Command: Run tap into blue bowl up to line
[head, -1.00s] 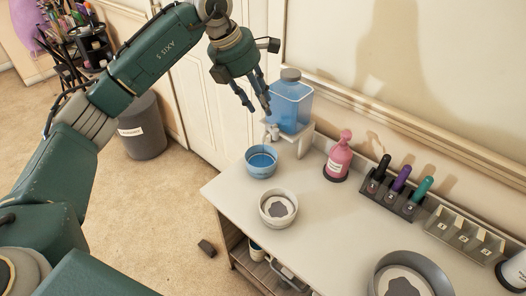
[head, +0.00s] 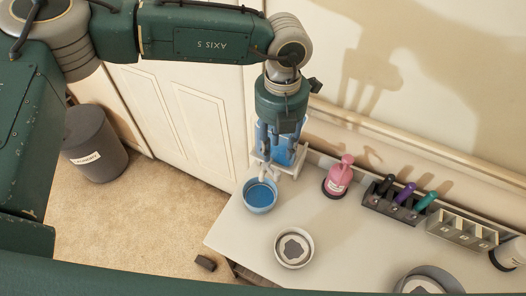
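The blue bowl (head: 260,197) stands at the left end of the counter with blue water in it. I cannot make out a fill line. The blue water tank (head: 284,153) sits on a white stand (head: 293,166) behind the bowl, mostly hidden by my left gripper. A small pale tap (head: 264,172) shows low on its front, above the bowl's far rim. My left gripper (head: 279,153) points down in front of the tank, just above the tap, its fingers apart with blue showing between them. I cannot tell whether it touches the tap. My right gripper is out of view.
A pale bowl with a dark patch (head: 293,248) stands nearer on the counter (head: 240,232). A pink pump bottle (head: 339,178), a rack of coloured bottles (head: 396,204) and a grey basin (head: 428,281) are to the right. A grey bin (head: 93,146) stands on the floor.

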